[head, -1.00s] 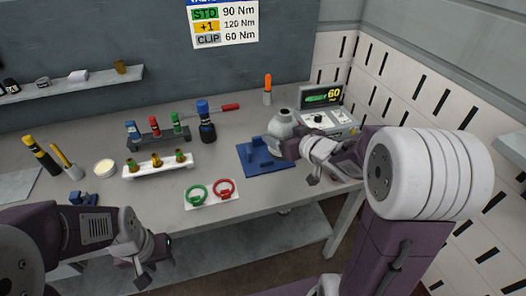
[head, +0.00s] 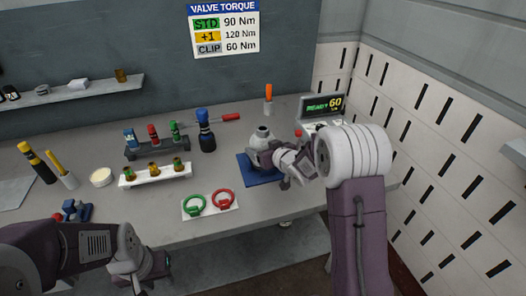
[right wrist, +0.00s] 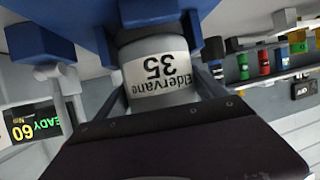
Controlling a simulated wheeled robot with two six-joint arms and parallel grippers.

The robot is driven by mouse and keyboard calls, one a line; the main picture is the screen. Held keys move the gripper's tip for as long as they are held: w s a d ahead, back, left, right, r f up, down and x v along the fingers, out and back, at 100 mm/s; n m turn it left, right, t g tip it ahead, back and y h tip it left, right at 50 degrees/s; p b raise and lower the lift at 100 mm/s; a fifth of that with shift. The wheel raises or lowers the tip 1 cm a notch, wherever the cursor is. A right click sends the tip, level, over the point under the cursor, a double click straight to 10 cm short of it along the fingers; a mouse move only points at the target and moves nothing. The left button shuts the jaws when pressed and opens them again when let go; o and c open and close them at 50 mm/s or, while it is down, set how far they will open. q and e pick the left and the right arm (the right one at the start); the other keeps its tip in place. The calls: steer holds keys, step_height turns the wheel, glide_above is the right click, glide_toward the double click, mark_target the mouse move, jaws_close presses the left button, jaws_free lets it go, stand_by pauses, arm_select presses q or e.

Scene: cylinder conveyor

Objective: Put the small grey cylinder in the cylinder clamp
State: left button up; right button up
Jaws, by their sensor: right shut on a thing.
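The small grey cylinder (head: 263,135) stands upright over the blue cylinder clamp (head: 258,178) on the bench. My right gripper (head: 255,156) is shut around the cylinder's side. In the right wrist view the cylinder (right wrist: 158,65) shows a white label reading "Eldervane 35" upside down, between my right gripper's two fingers (right wrist: 160,95). The blue clamp (right wrist: 45,45) fills the top of that view, and the cylinder's end is at its blue parts. I cannot tell whether it is fully seated. My left gripper (head: 152,275) is open and empty at the bench's front left.
The READY 60 display (head: 325,106) stands right of the clamp. A white tray with green and red rings (head: 209,204) lies left of it. A blue-capped bottle (head: 206,130), a holder with several fittings (head: 154,172) and an orange-handled tool (head: 268,92) stand nearby.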

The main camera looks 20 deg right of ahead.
steer(key=shift+w+f, duration=0.15)
steer(key=shift+f, duration=0.15)
steer(key=shift+f, duration=0.15)
steer(key=o, duration=2)
steer(key=shift+f, duration=0.1)
steer(key=shift+o, duration=0.2)
steer(key=shift+s+r, duration=0.25)
steer(key=shift+r, duration=0.05)
steer(key=v, duration=1.1)
steer(key=shift+s+d+p, duration=0.15)
steer(key=shift+s+p, duration=0.2)
steer(key=shift+s, duration=0.1)
